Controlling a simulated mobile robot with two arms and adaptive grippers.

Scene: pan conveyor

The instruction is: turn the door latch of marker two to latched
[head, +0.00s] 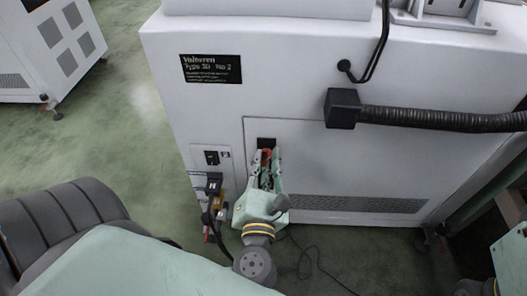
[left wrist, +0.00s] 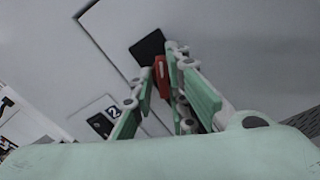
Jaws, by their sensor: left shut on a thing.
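The door latch is a red handle (head: 266,156) on a black plate (head: 266,142) at the upper left of a panel door in the white machine. My left gripper (head: 265,160) is shut on the red handle. In the left wrist view, the red handle (left wrist: 161,78) sits between the fingers of my left gripper (left wrist: 165,70), in front of the black plate (left wrist: 147,47). The fingers hide part of the handle, so its exact angle is hard to tell. My right gripper is not in view.
A switch panel marked 2 (head: 212,158) is left of the door. A black box (head: 342,108) with a ribbed hose (head: 440,118) juts out at the upper right. A cable (head: 312,265) lies on the green floor. Another white machine (head: 50,50) stands far left.

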